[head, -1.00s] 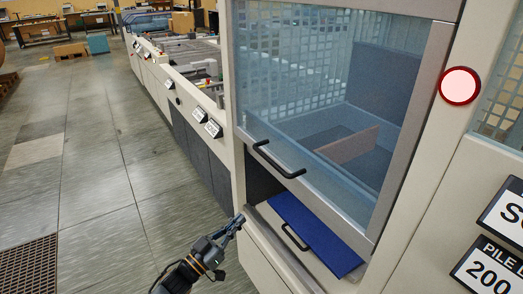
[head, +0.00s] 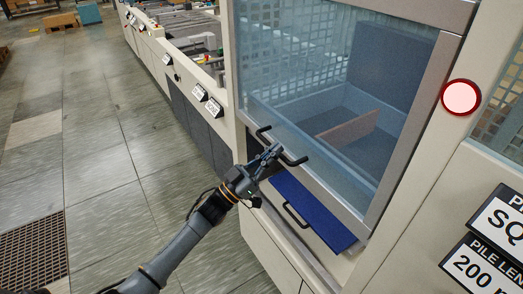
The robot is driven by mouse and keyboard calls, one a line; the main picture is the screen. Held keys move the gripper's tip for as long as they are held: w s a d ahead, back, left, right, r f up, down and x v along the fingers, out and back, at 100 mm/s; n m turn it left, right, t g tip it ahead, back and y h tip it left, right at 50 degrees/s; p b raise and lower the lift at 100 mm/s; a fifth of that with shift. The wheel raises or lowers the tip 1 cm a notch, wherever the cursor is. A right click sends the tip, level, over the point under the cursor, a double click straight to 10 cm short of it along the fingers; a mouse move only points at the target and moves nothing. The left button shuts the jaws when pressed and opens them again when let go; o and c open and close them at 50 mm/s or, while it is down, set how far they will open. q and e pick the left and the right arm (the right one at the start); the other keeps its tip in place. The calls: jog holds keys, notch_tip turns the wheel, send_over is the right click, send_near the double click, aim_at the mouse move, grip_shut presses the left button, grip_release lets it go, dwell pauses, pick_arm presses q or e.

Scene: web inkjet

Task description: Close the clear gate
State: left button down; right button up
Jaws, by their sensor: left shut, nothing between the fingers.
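The clear gate (head: 300,80) is a tinted see-through panel in a grey frame on the front of the machine. It is partly raised, with an opening below its lower edge. A black bar handle (head: 294,160) sits on its lower frame. My left gripper (head: 272,153) is shut, with its fingertips at the handle and covering its middle part. I cannot tell whether they touch it. My right gripper is not in view.
A round red-rimmed light (head: 461,97) and label plates (head: 492,262) are on the right. The floor at left is clear around a dark grate (head: 32,250).

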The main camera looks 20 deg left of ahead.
pick_arm(q)
notch_tip(320, 180, down, 2)
jog(key=shift+w+f, duration=0.1)
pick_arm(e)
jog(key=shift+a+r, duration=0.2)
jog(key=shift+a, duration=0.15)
